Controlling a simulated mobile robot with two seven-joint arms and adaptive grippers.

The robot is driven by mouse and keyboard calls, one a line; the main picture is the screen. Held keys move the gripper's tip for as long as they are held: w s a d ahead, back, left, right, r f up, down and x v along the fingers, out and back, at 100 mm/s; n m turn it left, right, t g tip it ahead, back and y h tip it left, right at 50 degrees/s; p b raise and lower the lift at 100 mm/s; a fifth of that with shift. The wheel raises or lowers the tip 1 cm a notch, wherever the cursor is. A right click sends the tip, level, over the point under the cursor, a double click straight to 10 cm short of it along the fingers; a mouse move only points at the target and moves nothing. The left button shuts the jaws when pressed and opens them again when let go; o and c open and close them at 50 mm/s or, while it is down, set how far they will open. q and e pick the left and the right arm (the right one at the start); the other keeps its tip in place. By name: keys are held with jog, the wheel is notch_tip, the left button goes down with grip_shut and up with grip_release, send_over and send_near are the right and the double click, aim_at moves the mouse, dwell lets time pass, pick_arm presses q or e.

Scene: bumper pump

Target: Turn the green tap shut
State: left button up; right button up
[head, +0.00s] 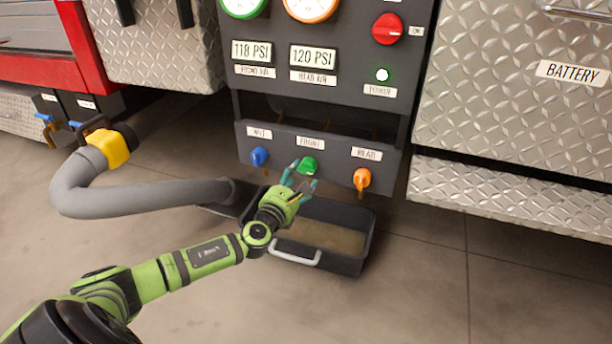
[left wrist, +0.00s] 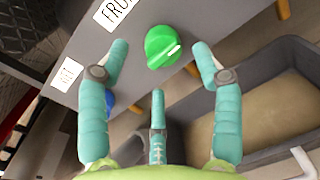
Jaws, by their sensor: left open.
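The green tap (head: 308,166) is a round knob with a pale line on it, on the grey lower panel (head: 334,174) under the "FRONT" label. It also shows near the top middle of the left wrist view (left wrist: 162,46). My left gripper (head: 302,180) is open and empty, just in front of the green tap and a little below it. In the left wrist view its teal fingers (left wrist: 160,65) point at the knob, one on each side, apart from it as far as I can tell. My right gripper is in neither view.
A blue tap (head: 259,156) is on the left of the panel, an orange tap (head: 362,178) on the right. A dark tray (head: 350,264) with a handle stands on the floor below. A grey hose (head: 140,197) lies left. The diamond-plate step (head: 510,200) juts out right.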

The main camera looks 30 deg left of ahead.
aim_at(305, 171)
pick_arm(q)
jog(key=shift+w+a+f+b, duration=0.15)
jog(key=shift+w+b, duration=0.15)
jog(key=shift+w, duration=0.4)
jog(key=shift+w+a+r+b, duration=0.1)
jog(key=shift+w+b, duration=0.15)
jog(key=shift+w, duration=0.5)
jog(key=shift+w+a+f+b, duration=0.15)
jog(key=shift+w+b, duration=0.15)
jog(key=shift+w, duration=0.4)
jog(key=shift+r, duration=0.1)
jog(key=c, duration=1.1)
